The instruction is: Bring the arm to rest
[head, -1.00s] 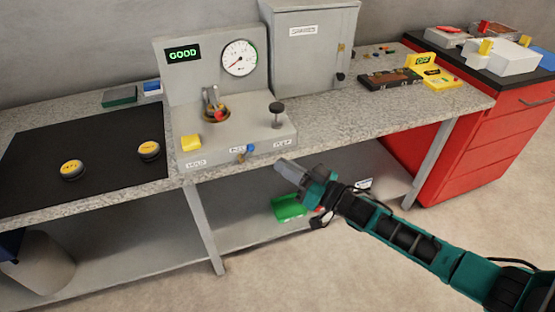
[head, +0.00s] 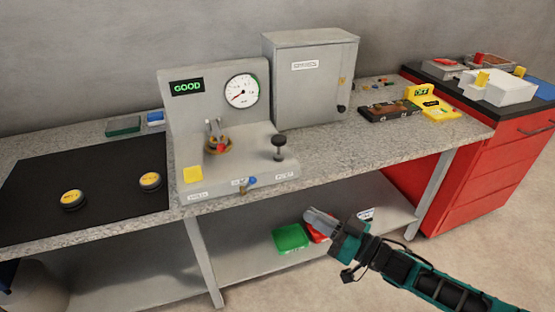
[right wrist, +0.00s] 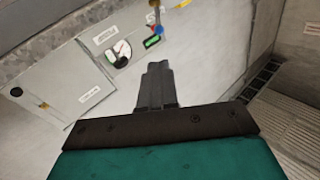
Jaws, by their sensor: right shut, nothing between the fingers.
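My right gripper (head: 312,217) is shut and empty. In the head view it hangs in front of the bench, below the front edge of the worktop and apart from it. Its teal and black arm comes in from the lower right. My left gripper is not in view.
A black mat (head: 100,205) holds two yellow-topped round parts. A green bin (head: 291,238) and a red bin sit on the lower shelf near my gripper. A red drawer unit (head: 480,175) stands at the right.

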